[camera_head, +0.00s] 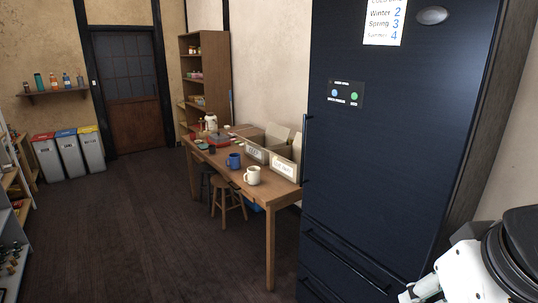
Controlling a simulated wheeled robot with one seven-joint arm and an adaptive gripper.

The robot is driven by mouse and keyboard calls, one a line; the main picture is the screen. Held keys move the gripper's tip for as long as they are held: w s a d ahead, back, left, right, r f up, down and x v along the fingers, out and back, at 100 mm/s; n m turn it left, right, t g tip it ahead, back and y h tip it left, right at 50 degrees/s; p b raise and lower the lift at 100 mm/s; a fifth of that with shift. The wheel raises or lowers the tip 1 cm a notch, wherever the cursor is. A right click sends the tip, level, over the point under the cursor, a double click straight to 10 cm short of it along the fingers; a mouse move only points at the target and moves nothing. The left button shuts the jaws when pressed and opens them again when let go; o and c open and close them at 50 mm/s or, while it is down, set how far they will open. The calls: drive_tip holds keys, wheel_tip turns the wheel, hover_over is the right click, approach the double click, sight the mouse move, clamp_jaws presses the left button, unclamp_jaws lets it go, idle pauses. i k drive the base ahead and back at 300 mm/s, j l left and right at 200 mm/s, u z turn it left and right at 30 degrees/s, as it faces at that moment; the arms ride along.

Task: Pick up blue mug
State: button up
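The blue mug (233,161) stands upright on the wooden table (270,204), near the table's front left edge. A white mug (252,176) stands on the same table, nearer to me and to the right of the blue mug. Part of my arm shows at the lower right corner, far from the table. My gripper's fingers cannot be made out in this view.
A dark fridge (400,150) stands close on the right. Cardboard boxes (287,166) stand on the table behind the mugs, with clutter at the far end. Stools (229,198) stand at the table's left side. The floor (120,225) on the left is clear.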

sight(234, 163)
drive_tip(key=i+j, duration=0.35)
drive_tip(key=i+j+z, duration=0.1)
drive_tip(key=i+j, duration=0.25)
drive_tip(key=j, duration=0.15)
drive_tip(key=i+j, duration=0.35)
drive_tip(key=i+j+z, duration=0.1)
drive_tip(key=i+j, duration=0.2)
drive_tip(key=j, duration=0.25)
drive_tip(key=i+j, duration=0.35)
drive_tip(key=j, duration=0.15)
drive_tip(key=i+j+z, duration=0.1)
drive_tip(key=i+j, duration=0.15)
drive_tip(key=i+j+z, duration=0.15)
drive_tip(key=j, duration=0.35)
drive_tip(key=i+j+z, duration=0.1)
drive_tip(key=j, duration=0.3)
drive_tip(key=i+j+z, duration=0.15)
drive_tip(key=i+j, duration=0.15)
drive_tip(key=i+j+z, duration=0.1)
drive_tip(key=j, duration=0.45)
drive_tip(key=i+j+z, duration=0.1)
drive_tip(key=j, duration=0.35)
drive_tip(key=i+j+z, duration=0.15)
drive_tip(key=j, duration=0.3)
drive_tip(key=i+j+z, duration=0.1)
drive_tip(key=j, duration=0.4)
drive_tip(key=i+l, duration=0.05)
